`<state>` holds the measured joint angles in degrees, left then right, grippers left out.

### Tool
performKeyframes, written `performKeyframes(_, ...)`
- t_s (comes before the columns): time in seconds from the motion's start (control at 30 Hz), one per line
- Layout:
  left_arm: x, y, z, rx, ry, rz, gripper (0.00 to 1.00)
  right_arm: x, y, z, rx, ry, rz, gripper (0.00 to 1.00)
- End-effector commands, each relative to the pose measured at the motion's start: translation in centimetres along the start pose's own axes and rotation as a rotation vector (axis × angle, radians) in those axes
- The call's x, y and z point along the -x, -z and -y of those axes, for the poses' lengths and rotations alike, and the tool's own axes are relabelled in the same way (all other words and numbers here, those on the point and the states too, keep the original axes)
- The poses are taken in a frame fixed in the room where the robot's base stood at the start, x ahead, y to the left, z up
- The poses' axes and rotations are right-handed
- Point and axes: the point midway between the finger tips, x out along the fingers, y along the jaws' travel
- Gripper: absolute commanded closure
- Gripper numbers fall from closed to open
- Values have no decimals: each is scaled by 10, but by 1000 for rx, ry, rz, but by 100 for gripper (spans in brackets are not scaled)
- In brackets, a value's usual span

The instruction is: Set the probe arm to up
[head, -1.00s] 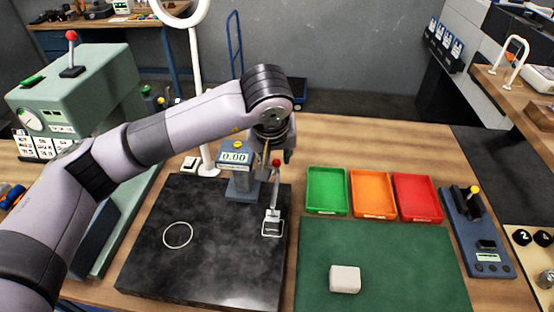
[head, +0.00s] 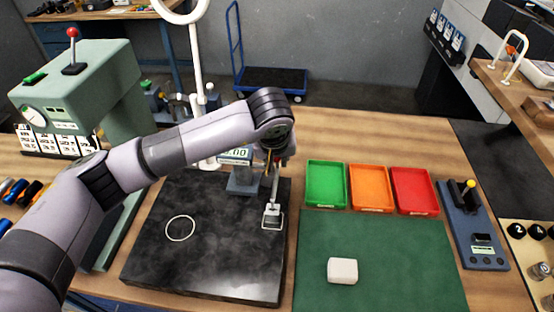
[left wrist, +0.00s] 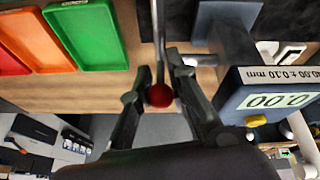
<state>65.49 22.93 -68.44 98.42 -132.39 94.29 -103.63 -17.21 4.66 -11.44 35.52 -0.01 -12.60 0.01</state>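The probe arm (head: 274,193) is a thin pale lever on a small bracket at the right edge of the black granite plate (head: 160,262). In the head view it rises steeply toward my left gripper (head: 277,163), which hides most of its top. In the left wrist view the lever's red knob (left wrist: 159,95) lies between the two fingers of my left gripper (left wrist: 158,78). The fingers look spread around the knob; firm contact is not clear. A grey gauge (left wrist: 270,95) with a 0.00 display stands beside the lever. My right gripper is not in view.
Green (head: 326,185), orange (head: 371,187) and red (head: 414,190) trays stand right of the plate. A white block (head: 342,271) lies on the green mat (head: 400,255). A green machine (head: 85,85) and a white lamp post (head: 197,60) stand at the left.

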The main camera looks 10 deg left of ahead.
Motion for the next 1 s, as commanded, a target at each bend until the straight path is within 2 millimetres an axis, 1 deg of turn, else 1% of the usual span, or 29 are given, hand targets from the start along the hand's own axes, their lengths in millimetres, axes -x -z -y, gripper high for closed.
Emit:
performKeyframes(0.03,0,0,0,0,0,0,95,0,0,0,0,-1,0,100)
performKeyframes(0.1,0,0,0,0,0,0,99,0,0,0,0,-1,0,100)
performKeyframes(0.13,0,0,0,0,0,0,100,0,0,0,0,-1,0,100)
performKeyframes(0.77,1,1,0,1,0,0,100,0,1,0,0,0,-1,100)
performKeyframes(1.0,1,6,-1,3,11,50,100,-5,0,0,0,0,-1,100)
